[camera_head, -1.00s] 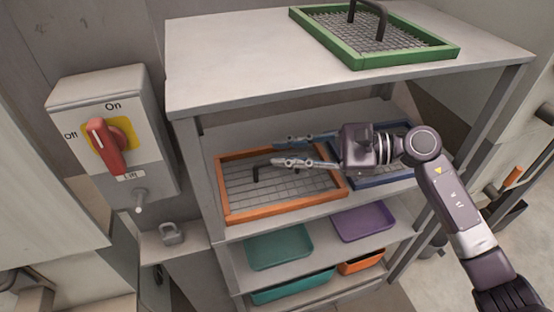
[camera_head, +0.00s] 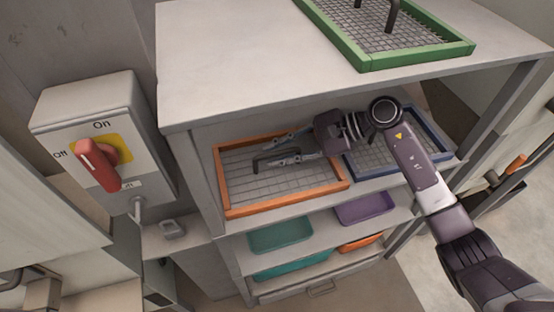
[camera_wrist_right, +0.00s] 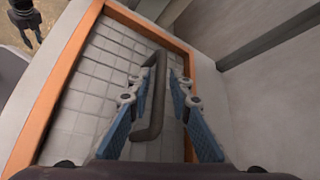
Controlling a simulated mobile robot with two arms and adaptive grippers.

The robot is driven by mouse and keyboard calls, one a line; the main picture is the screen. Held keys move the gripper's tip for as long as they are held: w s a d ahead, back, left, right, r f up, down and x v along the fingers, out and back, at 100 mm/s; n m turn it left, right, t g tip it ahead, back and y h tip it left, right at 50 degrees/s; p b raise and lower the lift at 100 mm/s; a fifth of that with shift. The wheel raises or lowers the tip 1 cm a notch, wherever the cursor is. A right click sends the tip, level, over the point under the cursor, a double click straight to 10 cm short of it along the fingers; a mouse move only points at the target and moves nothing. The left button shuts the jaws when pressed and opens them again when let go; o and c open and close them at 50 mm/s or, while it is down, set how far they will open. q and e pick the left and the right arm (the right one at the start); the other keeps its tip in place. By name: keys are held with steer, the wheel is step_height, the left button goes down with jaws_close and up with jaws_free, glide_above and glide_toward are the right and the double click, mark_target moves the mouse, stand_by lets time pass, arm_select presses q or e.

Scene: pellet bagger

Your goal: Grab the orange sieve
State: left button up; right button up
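The orange sieve (camera_head: 232,207), an orange frame around a grey mesh with a dark bar handle (camera_head: 262,163), lies on the upper inside shelf of the rack. My right gripper (camera_head: 266,152) reaches in from the right above the sieve. In the right wrist view its two blue-padded fingers (camera_wrist_right: 152,95) are apart, on either side of the dark handle (camera_wrist_right: 158,85). A gap shows between the handle and the fingers, so it is not gripped. The orange frame also shows in the right wrist view (camera_wrist_right: 62,75).
A blue-framed sieve (camera_head: 405,165) lies right of the orange one, under my right arm. A green sieve (camera_head: 420,57) lies on the rack top (camera_head: 240,60). Teal (camera_head: 280,235) and purple (camera_head: 364,208) trays sit below. A switch box (camera_head: 100,130) stands left.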

steer(key=shift+a+f, duration=0.1)
jaws_close()
arm_select(q)
steer(key=shift+w, duration=0.15)
